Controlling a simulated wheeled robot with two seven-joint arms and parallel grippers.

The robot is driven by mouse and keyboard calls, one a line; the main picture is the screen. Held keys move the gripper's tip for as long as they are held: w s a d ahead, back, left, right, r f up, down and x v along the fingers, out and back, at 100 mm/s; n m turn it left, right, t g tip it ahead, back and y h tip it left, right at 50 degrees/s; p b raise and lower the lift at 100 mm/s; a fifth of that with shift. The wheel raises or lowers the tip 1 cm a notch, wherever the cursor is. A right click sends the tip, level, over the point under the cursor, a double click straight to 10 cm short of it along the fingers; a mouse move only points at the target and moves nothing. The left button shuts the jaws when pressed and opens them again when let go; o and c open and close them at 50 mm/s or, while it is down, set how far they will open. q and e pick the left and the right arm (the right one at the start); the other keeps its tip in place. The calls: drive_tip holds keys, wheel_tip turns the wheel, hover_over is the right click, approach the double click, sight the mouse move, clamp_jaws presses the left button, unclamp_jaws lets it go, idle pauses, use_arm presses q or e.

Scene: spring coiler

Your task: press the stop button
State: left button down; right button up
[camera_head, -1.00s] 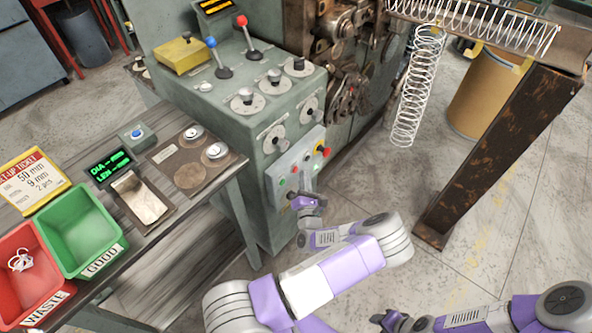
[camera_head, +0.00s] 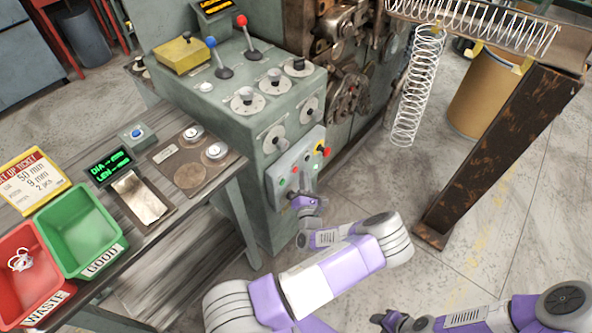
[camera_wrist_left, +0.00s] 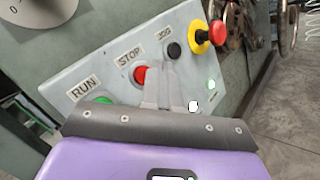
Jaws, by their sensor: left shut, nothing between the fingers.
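The red stop button (camera_wrist_left: 140,74) sits under the STOP label on the pale control panel (camera_wrist_left: 190,30), between the green run button (camera_wrist_left: 103,101) and a black button (camera_wrist_left: 174,50). In the head view the panel (camera_head: 285,165) is on the front of the green machine. My left gripper (camera_wrist_left: 163,75) is shut and empty, its fingers pointing at the panel. In the wrist view the fingertips overlap the right edge of the stop button; I cannot tell whether they touch it. My right gripper (camera_head: 390,320) is low in the head view, away from the panel; its jaws are too small to read.
Dials and levers (camera_head: 223,72) are above the panel. A bench (camera_head: 225,185) with green (camera_head: 75,230) and red (camera_head: 25,255) bins is at left. A rusty post (camera_head: 490,160) stands at right.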

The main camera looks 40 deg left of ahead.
idle(0.7)
use_arm(q)
drive_tip(key=shift+a+p, duration=0.35)
drive_tip(key=shift+a, duration=0.05)
drive_tip(key=shift+a, duration=0.4)
idle(0.4)
drive_tip(key=shift+d, duration=0.15)
drive_tip(key=shift+d+p, duration=0.5)
drive_tip(key=shift+d, duration=0.15)
drive_tip(key=d, duration=0.5)
drive_tip(key=shift+s+p, duration=0.2)
drive_tip(key=shift+p, duration=0.2)
